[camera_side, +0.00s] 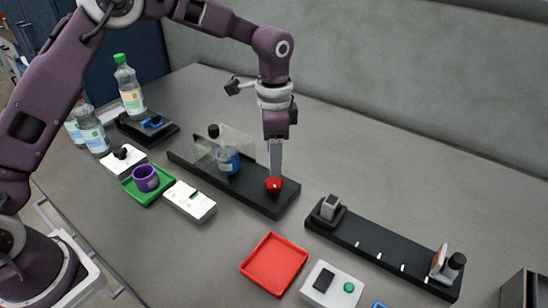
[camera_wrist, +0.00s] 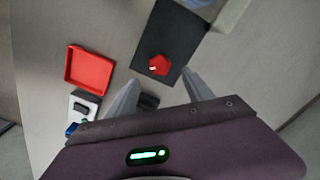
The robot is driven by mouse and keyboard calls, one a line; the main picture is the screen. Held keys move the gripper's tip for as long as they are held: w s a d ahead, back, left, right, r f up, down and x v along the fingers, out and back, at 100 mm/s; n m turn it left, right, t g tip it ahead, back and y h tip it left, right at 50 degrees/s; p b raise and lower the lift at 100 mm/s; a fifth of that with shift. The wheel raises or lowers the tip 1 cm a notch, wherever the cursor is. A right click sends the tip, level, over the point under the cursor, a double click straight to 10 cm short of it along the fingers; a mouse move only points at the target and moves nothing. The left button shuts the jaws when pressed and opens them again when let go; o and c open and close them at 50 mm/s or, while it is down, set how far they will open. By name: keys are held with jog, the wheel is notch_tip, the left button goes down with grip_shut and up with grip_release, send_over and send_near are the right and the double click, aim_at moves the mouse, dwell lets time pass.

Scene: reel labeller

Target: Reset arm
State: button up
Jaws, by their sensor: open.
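My gripper (camera_side: 275,172) hangs pointing down over the right end of a long black base (camera_side: 240,187) in the side view. In the wrist view its two fingers (camera_wrist: 160,92) are spread apart with nothing between them. A red knob-like part (camera_side: 274,184) sits on the black base close to the fingertips; it also shows in the wrist view (camera_wrist: 158,65), beyond the fingertips. From the side view I cannot tell whether the fingers touch it. A blue-banded reel or jar (camera_side: 228,160) stands on the same base beside clear upright plates.
A red tray (camera_side: 274,264) and a white button box (camera_side: 331,286) lie in front. A long black rail (camera_side: 385,254) runs to the right. A green tray (camera_side: 147,190) holds a purple cup (camera_side: 145,178). Bottles (camera_side: 128,86) stand at the left. The table behind the rail is clear.

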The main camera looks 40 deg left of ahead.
jog(key=s+a+r+n+t, duration=0.1)
jog(key=s+a+r+n, duration=0.15)
jog(key=s+r, duration=0.45)
jog(key=s+a+r+n+t, duration=0.25)
jog(key=s+r, duration=0.25)
jog(key=r, duration=0.3)
jog(key=s+a+n+t, duration=0.1)
jog(key=s+a+n, duration=0.1)
jog(key=s, duration=0.7)
jog(key=s+a+n+t, duration=0.1)
jog(key=s+a+n, duration=0.2)
jog(key=s, duration=0.7)
jog(key=shift+r, duration=0.4)
jog(key=shift+w, duration=0.1)
